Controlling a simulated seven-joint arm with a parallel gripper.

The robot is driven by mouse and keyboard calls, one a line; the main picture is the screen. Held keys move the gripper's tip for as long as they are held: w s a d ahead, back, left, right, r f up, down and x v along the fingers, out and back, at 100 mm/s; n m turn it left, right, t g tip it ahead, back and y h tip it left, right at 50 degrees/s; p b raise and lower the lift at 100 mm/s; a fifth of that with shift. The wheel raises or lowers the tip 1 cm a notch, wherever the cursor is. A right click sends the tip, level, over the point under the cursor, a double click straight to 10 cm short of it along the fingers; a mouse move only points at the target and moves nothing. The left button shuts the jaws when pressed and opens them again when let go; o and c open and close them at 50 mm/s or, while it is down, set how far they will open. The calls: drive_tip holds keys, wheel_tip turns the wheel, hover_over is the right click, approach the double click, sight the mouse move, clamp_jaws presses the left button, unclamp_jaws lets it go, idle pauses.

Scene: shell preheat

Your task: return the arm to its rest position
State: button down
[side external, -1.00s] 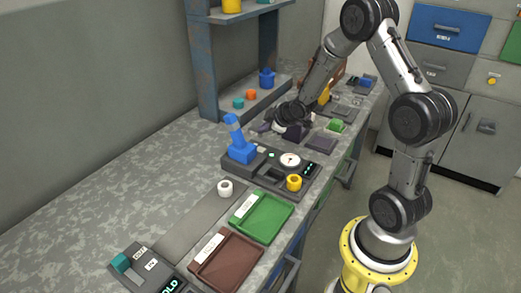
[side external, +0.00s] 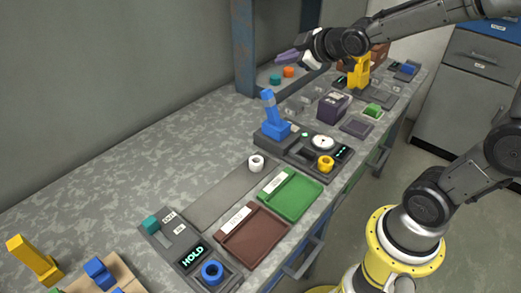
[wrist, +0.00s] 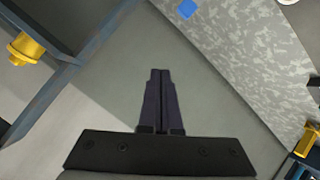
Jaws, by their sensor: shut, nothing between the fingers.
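My gripper (side external: 286,56) is up in the air above the far part of the bench, with its fingers pointing left in the side view. In the wrist view its two dark fingers (wrist: 160,74) lie together, with nothing between them. The fingers touch no object. My arm reaches in from the right, high over the bench.
Below stand a dark box (side external: 334,107), a yellow upright device (side external: 359,74) and a blue-handled press (side external: 273,122). A blue post (side external: 243,45) of the shelf rises near my gripper. Green (side external: 291,195) and brown (side external: 252,236) trays lie nearer. The bench's left side is mostly clear.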

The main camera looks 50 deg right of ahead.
drive_tip(key=s+a+r+m+g+y, duration=0.1)
drive_tip(key=s+a, duration=0.2)
drive_tip(key=s, duration=0.4)
drive_tip(key=s+a+r+m, duration=0.2)
drive_tip(key=s+a, duration=0.1)
drive_tip(key=s, duration=0.4)
drive_tip(key=s+a+f+m+g, duration=0.1)
drive_tip(key=s+f+g, duration=0.1)
drive_tip(key=s, duration=0.3)
drive_tip(key=s+a+f+m+g+y, duration=0.1)
drive_tip(key=s+f+m+g, duration=0.1)
drive_tip(key=s+f, duration=0.3)
drive_tip(key=shift+s+a+g, duration=0.15)
drive_tip(key=shift+s+g, duration=0.45)
drive_tip(key=shift+s, duration=0.1)
